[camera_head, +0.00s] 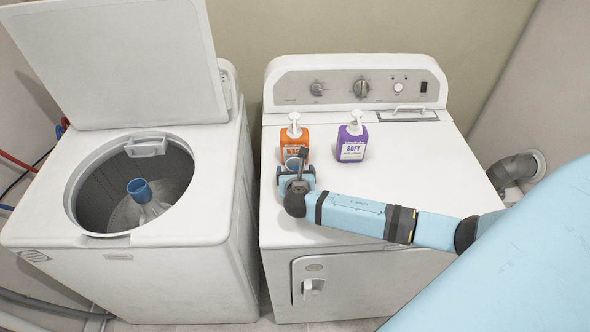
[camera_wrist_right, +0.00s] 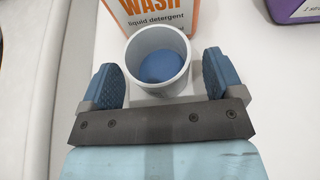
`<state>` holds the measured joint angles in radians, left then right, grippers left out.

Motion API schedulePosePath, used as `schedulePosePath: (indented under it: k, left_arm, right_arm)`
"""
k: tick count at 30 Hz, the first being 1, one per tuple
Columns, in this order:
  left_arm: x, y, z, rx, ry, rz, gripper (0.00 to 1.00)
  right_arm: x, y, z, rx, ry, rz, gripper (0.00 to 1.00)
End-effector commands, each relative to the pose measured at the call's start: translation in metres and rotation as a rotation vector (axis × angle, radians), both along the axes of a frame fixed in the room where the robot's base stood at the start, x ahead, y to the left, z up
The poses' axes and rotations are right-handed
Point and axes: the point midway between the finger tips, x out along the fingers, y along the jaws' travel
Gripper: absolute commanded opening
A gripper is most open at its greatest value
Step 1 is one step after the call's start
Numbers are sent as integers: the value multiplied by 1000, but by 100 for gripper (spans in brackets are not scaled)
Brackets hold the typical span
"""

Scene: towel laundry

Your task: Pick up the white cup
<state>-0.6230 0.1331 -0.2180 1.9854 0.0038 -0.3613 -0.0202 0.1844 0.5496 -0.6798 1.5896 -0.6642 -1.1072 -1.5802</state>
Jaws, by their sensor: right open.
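The white cup (camera_wrist_right: 142,82) stands upright between the two blue fingers of my right gripper (camera_wrist_right: 160,75) in the right wrist view. Its round mouth faces the camera and something blue shows at the bottom inside. The right gripper is open, with a finger on each side of the cup and a visible gap on both sides. In the head view the right gripper (camera_head: 296,172) is at the dryer's left side, in front of the orange bottle, and mostly hides the cup. My left gripper is not in view.
The orange detergent bottle (camera_head: 295,139) stands just behind the cup. A purple bottle (camera_head: 352,140) stands to its right. Both are on the white dryer (camera_head: 420,165), whose right top is clear. An open washer (camera_head: 200,225) stands to the left, beyond a gap.

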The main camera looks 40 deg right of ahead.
Motion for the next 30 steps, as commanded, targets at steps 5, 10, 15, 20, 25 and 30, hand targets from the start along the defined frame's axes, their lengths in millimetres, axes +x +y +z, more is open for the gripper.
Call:
schedulePosePath:
  k: [5,10,15,20,25,30]
  left_arm:
    - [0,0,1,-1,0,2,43]
    - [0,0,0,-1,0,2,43]
    - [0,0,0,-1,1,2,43]
    - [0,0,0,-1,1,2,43]
    - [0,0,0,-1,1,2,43]
    - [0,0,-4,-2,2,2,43]
  right_arm:
    - [7,-4,-4,2,0,1,87]
    - [7,-4,-4,2,0,1,84]
    - [7,-4,-4,2,0,1,45]
    - [7,-4,-4,2,0,1,31]
    - [7,-4,-4,2,0,1,30]
    - [4,-3,1,2,-1,-1,30]
